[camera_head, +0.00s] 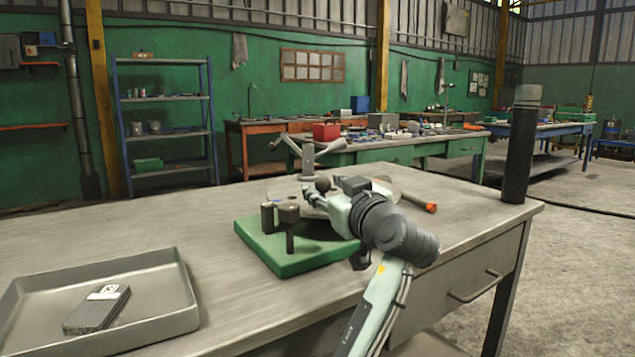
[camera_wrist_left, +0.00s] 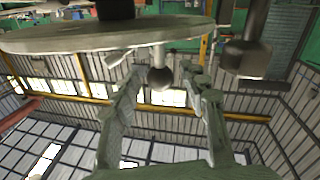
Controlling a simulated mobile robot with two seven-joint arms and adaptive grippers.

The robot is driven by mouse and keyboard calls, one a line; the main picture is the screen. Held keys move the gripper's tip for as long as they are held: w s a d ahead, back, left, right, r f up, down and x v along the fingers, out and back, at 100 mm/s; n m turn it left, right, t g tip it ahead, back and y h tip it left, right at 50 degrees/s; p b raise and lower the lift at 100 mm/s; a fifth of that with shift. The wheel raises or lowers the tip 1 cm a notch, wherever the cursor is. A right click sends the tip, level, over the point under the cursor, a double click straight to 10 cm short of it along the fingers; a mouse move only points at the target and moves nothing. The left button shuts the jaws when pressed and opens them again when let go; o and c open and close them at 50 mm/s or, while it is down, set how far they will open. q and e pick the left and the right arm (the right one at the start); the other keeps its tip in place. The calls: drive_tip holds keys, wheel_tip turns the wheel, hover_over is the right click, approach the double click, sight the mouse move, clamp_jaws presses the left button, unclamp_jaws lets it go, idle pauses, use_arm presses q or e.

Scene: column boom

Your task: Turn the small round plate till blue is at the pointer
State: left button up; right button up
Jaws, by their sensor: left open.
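The round plate (camera_wrist_left: 60,40) shows in the left wrist view as a pale disc seen nearly edge-on, with a dark ball knob (camera_wrist_left: 160,78) on it. The picture there is upside down. My left gripper (camera_wrist_left: 165,88) is open, with one finger on each side of the knob; I cannot tell if they touch it. In the head view my left gripper (camera_head: 318,192) is over the green base (camera_head: 285,262) and hides much of the plate. My right gripper is not in view.
Dark posts (camera_head: 289,228) stand on the green base. A grey upright fixture with arms (camera_head: 308,157) stands behind. An orange-tipped rod (camera_head: 420,203) is at right, and a dark cylinder (camera_head: 520,150) at the bench's corner. A tray (camera_head: 170,262) holds a dark block (camera_head: 97,310).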

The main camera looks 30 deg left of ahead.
use_arm(q)
drive_tip(key=v, duration=0.6)
drive_tip(key=shift+s+d, duration=0.2)
drive_tip(key=shift+d, duration=0.1)
